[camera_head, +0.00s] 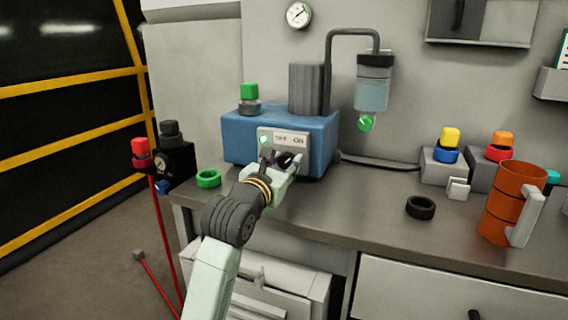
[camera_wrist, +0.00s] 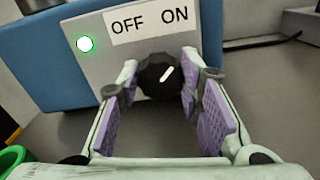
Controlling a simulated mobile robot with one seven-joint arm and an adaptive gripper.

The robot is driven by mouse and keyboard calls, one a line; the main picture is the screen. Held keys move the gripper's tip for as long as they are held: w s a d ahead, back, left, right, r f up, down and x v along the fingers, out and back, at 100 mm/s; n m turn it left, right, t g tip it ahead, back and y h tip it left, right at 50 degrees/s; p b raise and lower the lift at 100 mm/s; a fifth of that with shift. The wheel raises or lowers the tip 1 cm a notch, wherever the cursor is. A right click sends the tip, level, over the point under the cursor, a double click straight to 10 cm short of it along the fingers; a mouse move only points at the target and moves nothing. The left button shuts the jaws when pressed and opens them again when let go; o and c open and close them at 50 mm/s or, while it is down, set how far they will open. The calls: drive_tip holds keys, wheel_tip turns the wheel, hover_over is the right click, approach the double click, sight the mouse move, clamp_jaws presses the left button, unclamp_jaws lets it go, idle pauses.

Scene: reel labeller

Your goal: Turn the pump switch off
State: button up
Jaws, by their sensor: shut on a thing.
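The pump is a blue box (camera_head: 235,135) on the bench, with a grey front plate (camera_wrist: 70,28) labelled OFF and ON. The pump switch is a black round knob (camera_wrist: 158,78) below the labels. Its white pointer mark tilts up to the right, towards ON. A green lamp (camera_wrist: 86,44) glows left of the labels; it also shows in the head view (camera_head: 264,140). My gripper (camera_wrist: 160,88) is at the plate with its two purple-padded fingers on either side of the knob, shut on it. In the head view my gripper (camera_head: 283,162) hides most of the knob.
A green ring (camera_head: 208,178) lies left of my arm and a black ring (camera_head: 420,207) lies to the right. An orange mug (camera_head: 508,205) stands at the right. A black block with a gauge (camera_head: 175,163) is at the bench's left end. Bench right of the pump is partly clear.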

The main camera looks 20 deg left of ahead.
drive_tip(key=shift+c, duration=1)
drive_tip(key=n+p, duration=0.3)
drive_tip(key=p, duration=0.1)
drive_tip(key=n+p, duration=0.1)
drive_tip(key=n, duration=0.1)
drive_tip(key=shift+r+n+p, duration=0.25)
drive_tip(key=shift+n+p, duration=0.05)
drive_tip(key=shift+p, duration=0.1)
drive_tip(key=n+p, duration=0.5)
drive_tip(key=p, duration=0.4)
drive_tip(key=shift+r+p, duration=0.1)
drive_tip(key=shift+p, duration=0.2)
drive_tip(key=n+p, duration=0.3)
drive_tip(key=p, duration=0.1)
drive_tip(key=shift+a+f+n, duration=0.1)
drive_tip(key=shift+f+n, duration=0.2)
drive_tip(key=shift+n, duration=0.1)
drive_tip(key=shift+f+n, duration=0.2)
drive_tip(key=shift+n, duration=1.5)
